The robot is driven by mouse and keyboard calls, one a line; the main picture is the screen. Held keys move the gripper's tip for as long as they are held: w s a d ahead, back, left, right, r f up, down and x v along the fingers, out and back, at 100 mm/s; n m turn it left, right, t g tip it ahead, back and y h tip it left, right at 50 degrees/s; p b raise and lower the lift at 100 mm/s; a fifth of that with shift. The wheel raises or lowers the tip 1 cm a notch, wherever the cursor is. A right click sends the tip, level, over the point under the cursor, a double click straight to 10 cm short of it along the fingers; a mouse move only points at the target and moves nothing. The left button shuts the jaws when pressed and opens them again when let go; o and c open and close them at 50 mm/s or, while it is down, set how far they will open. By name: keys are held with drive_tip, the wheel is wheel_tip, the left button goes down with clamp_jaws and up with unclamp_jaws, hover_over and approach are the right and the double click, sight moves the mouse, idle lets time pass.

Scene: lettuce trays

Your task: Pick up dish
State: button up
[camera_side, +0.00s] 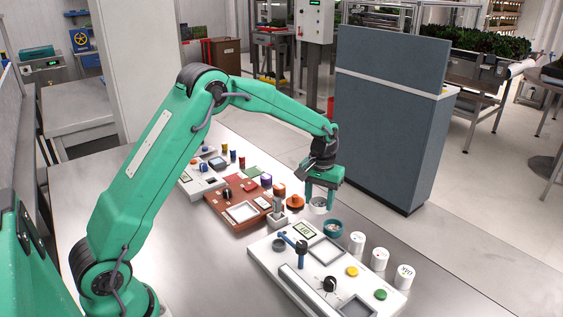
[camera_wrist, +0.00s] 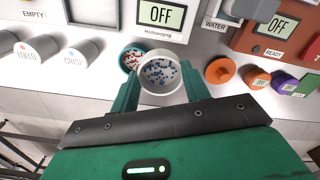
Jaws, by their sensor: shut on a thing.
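A white round dish (camera_wrist: 160,71) with small blue and pale grains inside sits between the two green fingers of my gripper (camera_wrist: 160,90). The jaws are shut on it. In the side view, the dish (camera_side: 318,207) shows under my gripper (camera_side: 320,194), by the back edge of the white control panel. A teal dish (camera_wrist: 128,57) with red and pale bits stands close beside the white one. It also shows in the side view (camera_side: 333,227), just in front of my gripper. I cannot tell whether the white dish touches the table.
White labelled cylinders (camera_side: 379,259) stand right of the white panel (camera_side: 290,282). An orange knob-shaped piece (camera_side: 295,202) and several small coloured cylinders lie left of my gripper, by a red-brown panel (camera_side: 225,209). A grey cabinet (camera_side: 385,120) stands beyond the table (camera_side: 440,280).

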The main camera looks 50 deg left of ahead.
drive_tip(key=s+d+r, duration=0.3)
drive_tip(key=d+r, duration=0.1)
drive_tip(key=d, duration=0.2)
drive_tip(key=shift+d+r, duration=0.15)
drive_tip(key=shift+d, duration=0.2)
wheel_tip(320, 180, up, 5)
drive_tip(key=a, duration=0.1)
drive_tip(key=s+a+n, duration=0.2)
drive_tip(key=s+a, duration=0.4)
drive_tip(key=a, duration=0.5)
drive_tip(key=s+a+n, duration=0.2)
drive_tip(key=s+a, duration=0.4)
drive_tip(key=a, duration=0.5)
wheel_tip(320, 180, down, 7)
drive_tip(key=shift+d, duration=0.15)
drive_tip(key=shift+f, duration=0.25)
